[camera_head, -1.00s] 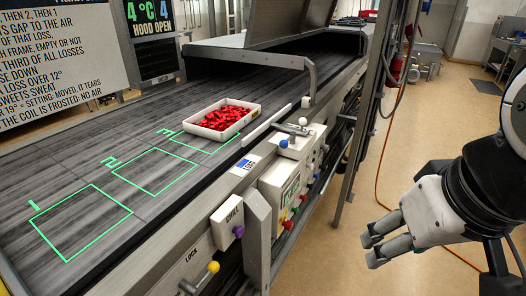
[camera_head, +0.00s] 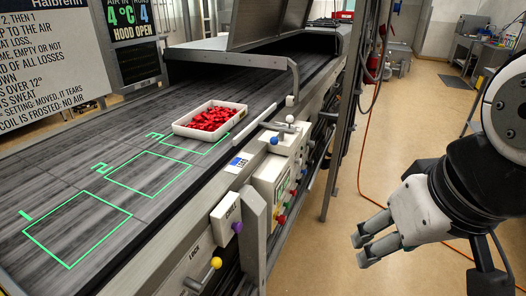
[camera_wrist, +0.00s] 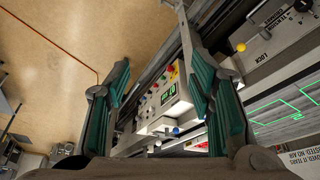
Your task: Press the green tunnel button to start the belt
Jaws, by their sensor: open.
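The control box (camera_head: 272,182) hangs on the near side of the conveyor, with several small coloured knobs and buttons along its edge. It also shows between my fingers in the wrist view (camera_wrist: 176,106), with a lit green display. Red and yellow buttons can be made out there. I cannot tell for certain which small button is the green tunnel one. My gripper (camera_head: 363,249) is open and empty, over the floor to the right of the box and apart from it. Its two fingers frame the box in the wrist view (camera_wrist: 152,48).
The belt (camera_head: 60,170) carries green outlines 1, 2 and 3. A white tray (camera_head: 178,128) of red pieces stands by outline 3, before the raised hood (camera_head: 285,22). A yellow-knobbed LOCK lever (camera_head: 215,263) and metal post (camera_head: 253,235) stick out nearby. An orange cable crosses the open floor.

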